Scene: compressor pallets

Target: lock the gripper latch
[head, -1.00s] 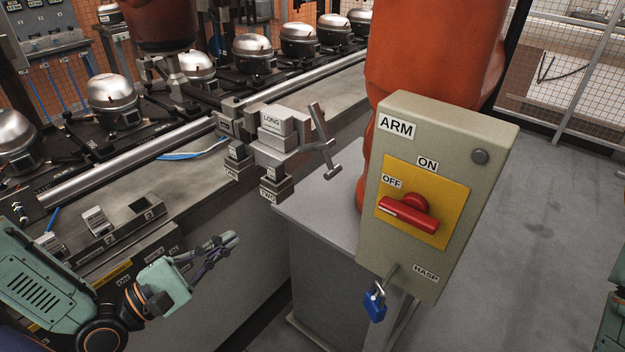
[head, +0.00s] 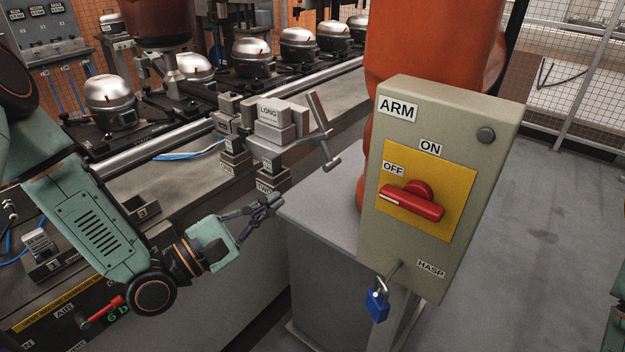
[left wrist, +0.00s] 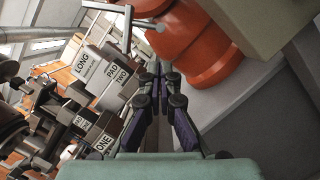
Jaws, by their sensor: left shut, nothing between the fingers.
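A grey metal gripper block labelled LONG (head: 270,114) stands by the rail, with blocks marked ONE and TWO hanging under it. A grey T-ended lever (head: 320,130) tilts up at its right side. In the left wrist view the block labelled LONG (left wrist: 88,65) is at upper left, and the lever (left wrist: 127,28) is near the top. My left gripper (head: 276,203) is shut and empty, just below and right of the block marked TWO, apart from the lever. It also shows in the left wrist view (left wrist: 158,72). My right gripper is not in view.
A beige ARM switch box (head: 450,120) with a red handle (head: 412,203) at OFF and a blue padlock (head: 376,305) stands at right. An orange robot column (head: 430,45) is behind it. Compressors (head: 110,92) line the conveyor. A grey cabinet top (head: 325,225) lies between.

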